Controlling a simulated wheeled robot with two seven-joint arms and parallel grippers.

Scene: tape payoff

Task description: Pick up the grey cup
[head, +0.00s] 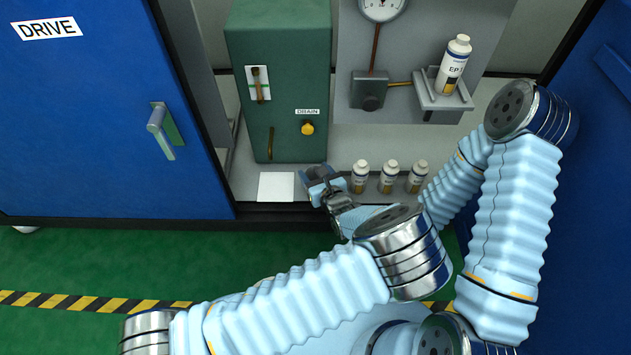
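I cannot make out a grey cup anywhere in the head view. My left gripper (318,178) is over the front edge of the cabinet shelf, between a white sheet and a row of small bottles. Its fingers are small and dark against the shelf, so I cannot tell whether they are open or shut, or whether anything is between them. My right gripper cannot be made out; my arm links cover the lower middle and right of the view.
A white sheet (276,187) lies left of the gripper. Small white-capped bottles (388,177) stand to its right. Behind is a green box (285,90) with a yellow drain knob (307,128). A larger bottle (454,64) stands on a bracket (443,98). A blue door (90,130) is at left.

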